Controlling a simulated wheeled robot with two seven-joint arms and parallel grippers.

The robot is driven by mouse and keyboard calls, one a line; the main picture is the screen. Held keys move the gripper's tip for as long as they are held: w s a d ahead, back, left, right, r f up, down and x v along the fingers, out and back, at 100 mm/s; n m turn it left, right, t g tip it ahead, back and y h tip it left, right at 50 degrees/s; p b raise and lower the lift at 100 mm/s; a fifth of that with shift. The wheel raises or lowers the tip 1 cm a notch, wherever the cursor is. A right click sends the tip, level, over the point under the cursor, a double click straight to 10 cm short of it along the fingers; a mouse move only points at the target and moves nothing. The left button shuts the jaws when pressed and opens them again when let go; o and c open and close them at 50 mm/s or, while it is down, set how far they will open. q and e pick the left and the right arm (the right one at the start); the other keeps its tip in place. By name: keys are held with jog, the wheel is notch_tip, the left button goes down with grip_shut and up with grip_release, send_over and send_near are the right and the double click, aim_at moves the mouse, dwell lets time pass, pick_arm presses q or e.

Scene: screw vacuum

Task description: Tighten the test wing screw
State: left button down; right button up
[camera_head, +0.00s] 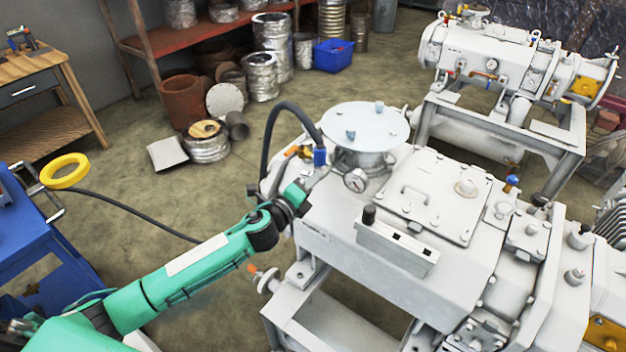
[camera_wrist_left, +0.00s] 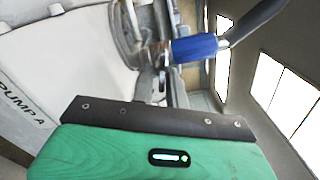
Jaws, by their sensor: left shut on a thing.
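The white pump (camera_head: 330,215) stands in the middle, and its "PUMP A" lettering shows in the left wrist view (camera_wrist_left: 25,105). My left gripper (camera_head: 306,188) reaches in from the left to the pump's near-left top corner, below the blue hose fitting (camera_head: 320,157) and left of the round gauge (camera_head: 355,180). It is shut on a small part there, which looks to be the test wing screw; the jaws and the arm hide most of it. In the left wrist view the blue fitting (camera_wrist_left: 195,48) is close ahead. My right gripper is not in view.
A black hose (camera_head: 285,108) arches up from the blue fitting beside my gripper. A round lid with knobs (camera_head: 365,122) sits on the pump behind. A second pump (camera_head: 490,60) stands at the back right.

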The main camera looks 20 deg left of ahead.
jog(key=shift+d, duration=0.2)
pick_arm(q)
jog(key=shift+a, duration=0.1)
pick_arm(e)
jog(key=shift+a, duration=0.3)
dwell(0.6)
pick_arm(q)
jog(key=c, duration=1.6)
grip_release()
jog(key=shift+a, duration=0.1)
